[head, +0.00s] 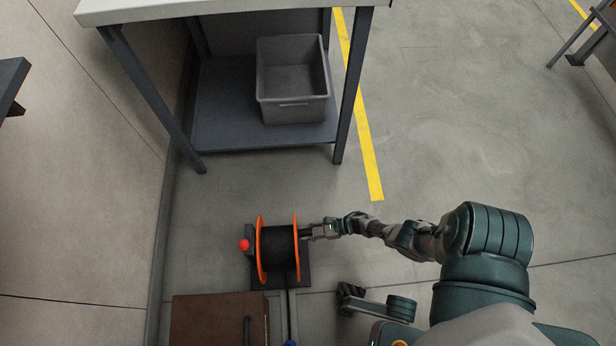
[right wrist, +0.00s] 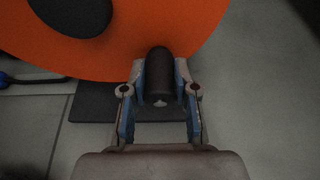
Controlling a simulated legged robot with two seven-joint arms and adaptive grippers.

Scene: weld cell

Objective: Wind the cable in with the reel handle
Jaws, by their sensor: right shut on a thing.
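The cable reel (head: 278,248) stands on the floor on a dark base (head: 307,270), with orange side discs and black cable wound between them. A red knob (head: 244,245) shows at its left side. My right gripper (head: 306,233) is at the right disc. In the right wrist view the orange disc (right wrist: 120,45) fills the top, and my right gripper (right wrist: 158,95) is shut on the dark, rounded reel handle (right wrist: 158,72), one finger on each side. A stretch of black cable (head: 289,310) runs from the reel toward the bottom edge. My left gripper is not in view.
A brown box (head: 220,320) with a dark handle stands close in front, left of the cable. Behind the reel is a bench (head: 230,8) with a lower shelf (head: 225,135) holding a grey bin (head: 292,108). The floor to the right is mostly clear, with a yellow line (head: 362,110).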

